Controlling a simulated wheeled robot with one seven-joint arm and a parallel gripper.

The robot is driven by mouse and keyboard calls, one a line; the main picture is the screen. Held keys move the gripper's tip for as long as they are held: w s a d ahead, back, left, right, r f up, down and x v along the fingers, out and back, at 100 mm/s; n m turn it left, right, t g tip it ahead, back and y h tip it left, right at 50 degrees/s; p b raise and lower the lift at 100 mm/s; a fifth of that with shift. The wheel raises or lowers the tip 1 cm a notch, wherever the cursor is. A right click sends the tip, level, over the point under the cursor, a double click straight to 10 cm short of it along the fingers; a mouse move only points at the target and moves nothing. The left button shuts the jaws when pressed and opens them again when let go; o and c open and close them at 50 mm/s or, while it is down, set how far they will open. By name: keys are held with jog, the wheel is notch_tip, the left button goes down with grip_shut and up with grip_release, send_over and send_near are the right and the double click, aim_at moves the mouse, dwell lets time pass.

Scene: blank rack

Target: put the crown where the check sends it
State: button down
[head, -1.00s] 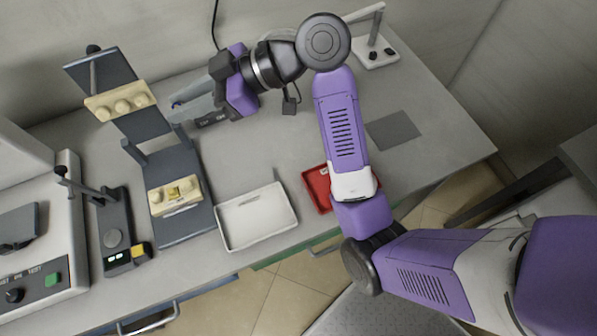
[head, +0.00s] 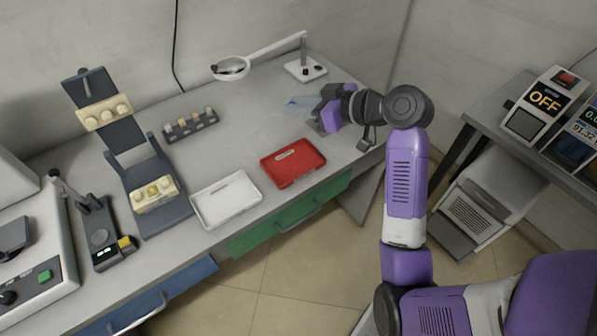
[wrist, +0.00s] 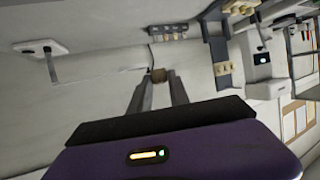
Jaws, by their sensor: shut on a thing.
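My gripper (head: 292,104) is above the right back part of the bench, fingers pointing left in the head view. In the wrist view my gripper (wrist: 158,84) is shut on a small brownish block-like piece (wrist: 158,75) at its fingertips, which I take to be the crown. The piece is too small to make out in the head view. A dark stand (head: 128,160) at the left carries a tan tooth model (head: 103,112) above and another (head: 154,194) below, the lower one with a yellow spot in its middle. A small grey rack (head: 190,126) holds several pale pieces.
A white tray (head: 227,200) and a red tray (head: 293,163) lie along the front edge. A magnifier on an arm (head: 232,68) stands behind. A gauge with a yellow button (head: 100,238) is at the left. A side table at the right bears a device reading OFF (head: 545,100).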

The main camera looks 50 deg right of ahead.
aim_at(297, 166)
notch_tip(297, 166, down, 19)
jog(key=shift+f+b, duration=0.1)
jog(key=shift+b, duration=0.4)
jog(key=shift+w+f, duration=0.1)
jog(key=shift+f, duration=0.05)
jog(key=c, duration=1.7)
grip_release()
jog(key=o, duration=0.5)
jog(key=shift+c, duration=0.2)
